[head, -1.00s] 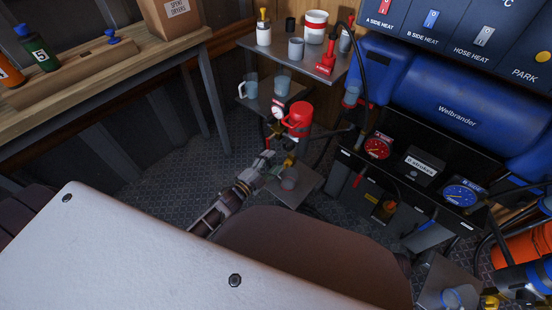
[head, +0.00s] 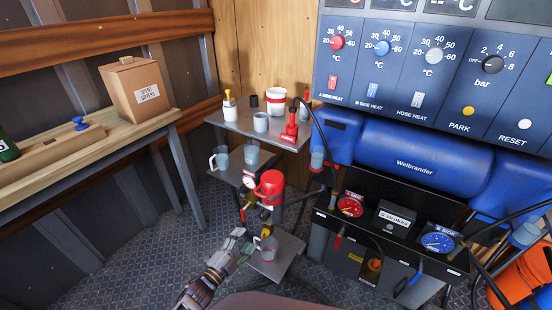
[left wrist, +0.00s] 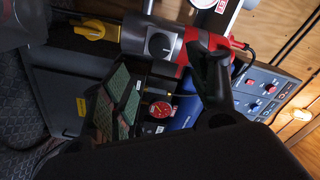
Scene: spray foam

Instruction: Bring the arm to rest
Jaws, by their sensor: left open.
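My left gripper (head: 241,243) is low in the head view, beside the left edge of the small lower shelf (head: 290,244). Its jaws are open, and I see nothing held between them. In the left wrist view, the gripper (left wrist: 160,92) shows a patterned green and red pad and a dark finger. A red device with a gauge (head: 270,188) stands above the hand. My right gripper is out of view.
An upper shelf (head: 245,122) holds bottles and cups; a middle shelf holds a jug (head: 219,158). The blue Welbrander machine (head: 415,155) with gauges and hoses fills the right. A wooden bench (head: 95,150) with a cardboard box (head: 136,88) stands left. The floor (head: 140,250) between is clear.

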